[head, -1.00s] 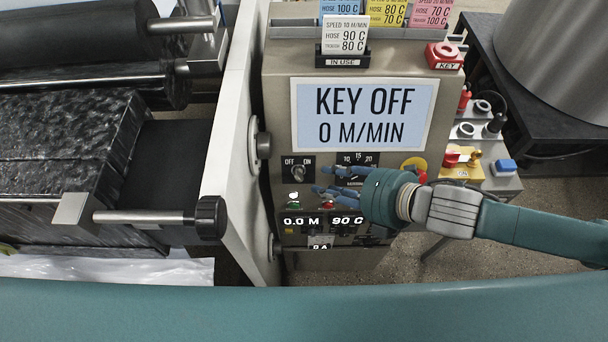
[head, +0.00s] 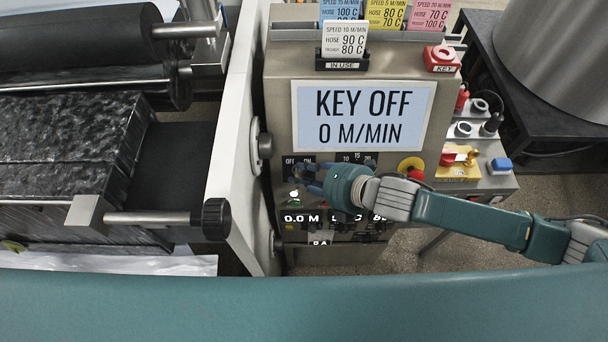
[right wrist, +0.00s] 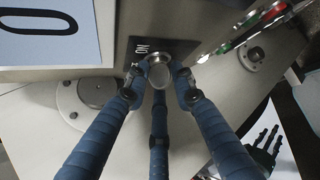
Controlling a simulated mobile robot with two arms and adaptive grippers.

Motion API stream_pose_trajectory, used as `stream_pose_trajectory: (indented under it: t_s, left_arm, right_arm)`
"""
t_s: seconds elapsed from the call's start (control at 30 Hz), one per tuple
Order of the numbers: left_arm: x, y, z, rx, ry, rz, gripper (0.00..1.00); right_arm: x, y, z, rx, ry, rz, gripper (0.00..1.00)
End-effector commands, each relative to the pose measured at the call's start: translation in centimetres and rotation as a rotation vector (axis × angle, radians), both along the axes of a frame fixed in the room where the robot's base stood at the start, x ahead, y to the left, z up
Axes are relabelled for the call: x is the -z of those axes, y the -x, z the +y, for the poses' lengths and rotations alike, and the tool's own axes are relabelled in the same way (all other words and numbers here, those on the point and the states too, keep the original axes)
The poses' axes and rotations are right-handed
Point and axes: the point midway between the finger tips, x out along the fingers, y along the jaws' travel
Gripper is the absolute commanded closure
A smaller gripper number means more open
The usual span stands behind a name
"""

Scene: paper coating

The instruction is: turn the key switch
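The key switch (right wrist: 158,74) is a round silver knob on a dark plate marked OFF and ON; the plate (head: 288,160) is on the panel's left side in the head view. My right gripper (head: 308,179) is at the switch and hides much of it. In the right wrist view its three blue fingers (right wrist: 159,82) stand around the knob, spread apart; contact is not clear. The display (head: 360,116) reads KEY OFF, 0 M/MIN. A dark hand with spread fingers, seemingly my left gripper (right wrist: 264,148), hangs low in the right wrist view, away from the panel.
The speed dial plate (head: 358,158) is just right of the switch. A yellow-and-red button (head: 411,168) is farther right. A pale machine wall (head: 232,150) with round knobs stands close on the left. A red KEY holder (head: 442,58) sits top right.

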Motion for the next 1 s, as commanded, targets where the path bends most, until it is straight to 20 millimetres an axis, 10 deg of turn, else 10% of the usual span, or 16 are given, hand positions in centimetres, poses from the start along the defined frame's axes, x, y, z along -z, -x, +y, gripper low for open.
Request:
stream_pose_trajectory:
  t_s: [0.47, 1.0]
  left_arm:
    - [1.2, 0.0, 0.2, -0.002, -0.002, 0.001, 0.60]
    - [9.9, 0.1, 0.3, -0.002, -0.003, 0.001, 0.60]
  right_arm:
    - [0.8, 0.5, 0.0, 0.019, -0.046, 0.010, 1.00]
    - [2.2, 0.9, 0.0, 0.194, -0.442, 0.015, 1.00]
